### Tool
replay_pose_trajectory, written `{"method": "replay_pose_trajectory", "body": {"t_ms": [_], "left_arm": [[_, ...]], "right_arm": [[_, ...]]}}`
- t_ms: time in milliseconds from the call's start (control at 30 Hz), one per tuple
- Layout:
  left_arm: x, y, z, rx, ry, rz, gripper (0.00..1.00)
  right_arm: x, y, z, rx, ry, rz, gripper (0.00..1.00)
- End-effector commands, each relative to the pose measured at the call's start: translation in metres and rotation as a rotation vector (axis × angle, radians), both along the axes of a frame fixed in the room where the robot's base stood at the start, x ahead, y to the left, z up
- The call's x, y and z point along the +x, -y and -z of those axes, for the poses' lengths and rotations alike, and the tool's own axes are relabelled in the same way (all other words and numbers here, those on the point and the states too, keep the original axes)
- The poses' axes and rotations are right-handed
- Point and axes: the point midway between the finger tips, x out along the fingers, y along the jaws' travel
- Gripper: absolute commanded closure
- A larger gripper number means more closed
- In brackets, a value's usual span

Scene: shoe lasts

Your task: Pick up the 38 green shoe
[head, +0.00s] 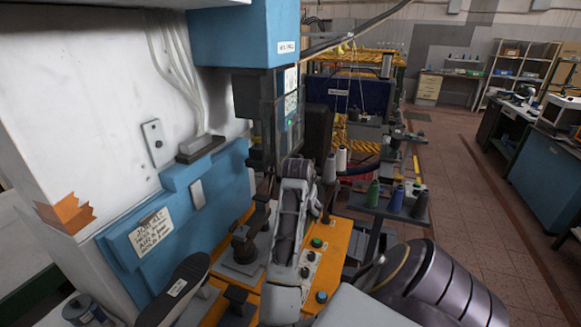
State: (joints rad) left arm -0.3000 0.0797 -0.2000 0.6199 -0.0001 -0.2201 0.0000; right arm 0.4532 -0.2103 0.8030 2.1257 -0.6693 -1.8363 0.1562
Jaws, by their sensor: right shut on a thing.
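My right arm reaches in from the lower right and its forearm points up and away over the orange machine bench. My right gripper (262,197) is small and dark at the arm's far end, in front of the blue and white machine. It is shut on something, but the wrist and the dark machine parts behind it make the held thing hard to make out. I cannot pick out a green shoe. A dark shoe-shaped piece (172,291) with a white label stands at the lower left, apart from the gripper. My left gripper is not in view.
The blue and white machine (180,205) fills the left side, close to my right arm. The orange bench (338,243) has a control panel. Thread cones stand on a rack (390,210) to the right. The tiled floor (480,210) farther right is clear.

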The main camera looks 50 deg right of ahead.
Motion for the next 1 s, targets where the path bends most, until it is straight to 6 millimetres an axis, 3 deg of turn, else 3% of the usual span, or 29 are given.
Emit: {"method": "replay_pose_trajectory", "body": {"t_ms": [200, 500, 700, 1000], "left_arm": [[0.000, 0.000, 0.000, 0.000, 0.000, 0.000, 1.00], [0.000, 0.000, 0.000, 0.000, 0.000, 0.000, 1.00], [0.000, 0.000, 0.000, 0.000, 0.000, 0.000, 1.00], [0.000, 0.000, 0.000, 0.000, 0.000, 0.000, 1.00]], "right_arm": [[-0.041, 0.013, -0.002, -0.004, 0.001, 0.003, 0.84], [-0.083, 0.025, -0.002, -0.005, 0.001, 0.002, 0.84], [-0.097, 0.029, -0.002, -0.003, 0.002, 0.001, 0.84], [-0.101, 0.030, -0.002, -0.004, 0.001, 0.001, 0.84]]}}
